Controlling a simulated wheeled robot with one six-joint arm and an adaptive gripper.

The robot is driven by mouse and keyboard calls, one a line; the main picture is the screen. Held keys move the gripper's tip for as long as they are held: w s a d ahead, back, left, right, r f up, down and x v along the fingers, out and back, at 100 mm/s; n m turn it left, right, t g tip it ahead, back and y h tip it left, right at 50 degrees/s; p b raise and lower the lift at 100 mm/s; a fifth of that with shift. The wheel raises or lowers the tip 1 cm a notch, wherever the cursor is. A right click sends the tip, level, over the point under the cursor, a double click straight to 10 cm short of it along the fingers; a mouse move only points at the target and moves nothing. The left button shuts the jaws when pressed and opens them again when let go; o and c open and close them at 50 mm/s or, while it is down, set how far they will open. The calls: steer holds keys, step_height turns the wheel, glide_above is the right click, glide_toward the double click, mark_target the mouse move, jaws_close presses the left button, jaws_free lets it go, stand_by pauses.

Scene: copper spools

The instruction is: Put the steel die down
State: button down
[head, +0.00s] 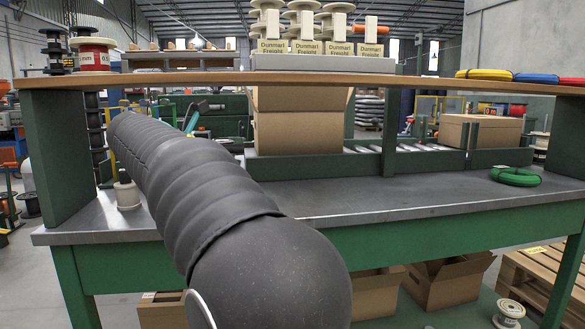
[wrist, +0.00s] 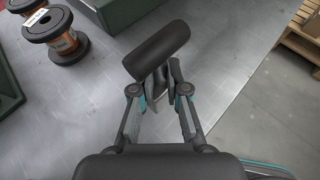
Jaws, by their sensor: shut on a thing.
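My gripper (wrist: 160,82) is shut on a dark grey, rounded bar-like thing, which I take for the steel die (wrist: 157,53). It lies tilted across the fingertips, its right end higher in the wrist view. It appears held above the grey metal bench top (wrist: 110,85); the exact gap cannot be told. In the head view my thick dark arm hides most of the gripper; only a small dark and teal part (head: 193,122) shows behind the arm, over the back of the bench (head: 400,200).
The bench edge runs down the right, with floor and a pallet (wrist: 300,35) beyond. A green coil (head: 515,176) lies at the bench's right; the bench middle is clear.

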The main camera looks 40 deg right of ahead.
mark_target(234, 153)
steer(key=shift+d+r+b+x, duration=0.2)
steer(key=shift+r+b+x, duration=0.2)
steer(key=shift+x, duration=2.15)
steer(key=shift+d+r+b+x, duration=0.15)
steer(key=shift+r+b+x, duration=0.25)
steer(key=shift+x, duration=2.15)
steer(key=shift+d+r+b+x, duration=0.25)
steer(key=shift+r+x, duration=0.2)
steer(key=shift+x, duration=2.1)
steer(key=shift+s+r, duration=0.1)
steer(key=c, duration=1.2)
jaws_free()
steer(key=shift+f, duration=0.2)
steer(key=shift+r, duration=0.1)
steer(key=shift+a+r, duration=0.1)
steer(key=shift+a, duration=0.15)
steer(key=p+v, duration=0.1)
steer(key=v, duration=1)
steer(key=shift+a+p, duration=0.3)
steer(key=shift+p, duration=0.05)
